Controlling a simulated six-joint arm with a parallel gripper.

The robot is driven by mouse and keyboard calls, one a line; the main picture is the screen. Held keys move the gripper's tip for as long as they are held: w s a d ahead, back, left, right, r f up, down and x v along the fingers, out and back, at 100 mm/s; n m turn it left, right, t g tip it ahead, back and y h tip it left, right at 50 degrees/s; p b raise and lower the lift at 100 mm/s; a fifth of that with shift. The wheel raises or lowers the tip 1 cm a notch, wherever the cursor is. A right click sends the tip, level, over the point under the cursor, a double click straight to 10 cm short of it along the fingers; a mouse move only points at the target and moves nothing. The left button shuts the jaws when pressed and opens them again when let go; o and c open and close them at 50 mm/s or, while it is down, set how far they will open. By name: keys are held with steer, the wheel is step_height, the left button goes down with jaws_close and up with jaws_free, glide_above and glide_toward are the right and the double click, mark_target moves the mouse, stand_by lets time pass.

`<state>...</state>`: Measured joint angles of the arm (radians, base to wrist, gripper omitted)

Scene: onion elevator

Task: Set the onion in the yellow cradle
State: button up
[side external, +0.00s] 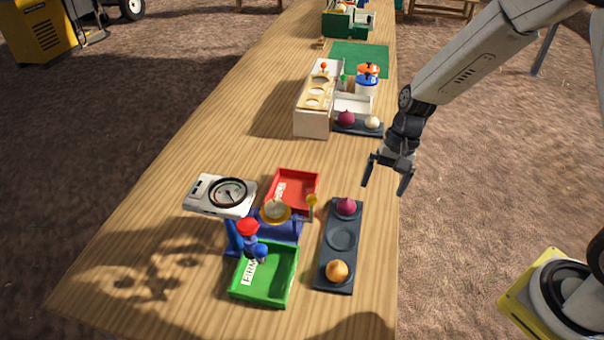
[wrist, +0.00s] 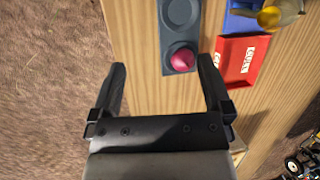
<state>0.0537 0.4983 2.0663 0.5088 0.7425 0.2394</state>
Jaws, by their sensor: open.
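A dark tray (side external: 323,262) with three round recesses lies near the table's right edge. A red onion (side external: 346,206) sits in its far recess and a golden onion (side external: 337,271) in its near one; the middle recess is empty. The yellow cradle (side external: 264,215) stands left of the tray, with a pale round shape inside that I cannot identify surely. My gripper (side external: 385,187) is open and empty, above and beyond the red onion, to its right. In the wrist view, the red onion (wrist: 182,60) shows near the right finger of my gripper (wrist: 163,66).
A red bin (side external: 297,175) and a green bin (side external: 286,288) flank the blue stand. Bare tabletop lies between.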

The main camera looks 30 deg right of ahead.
steer(key=s+d+r+n+t+h, duration=0.3)
steer(key=s+r+n, duration=0.1)
steer(key=s+n, duration=0.4)
steer(key=shift+s+d+r+h, duration=0.35)
steer(key=shift+s+d+h, duration=0.05)
steer(key=shift+s, duration=0.25)
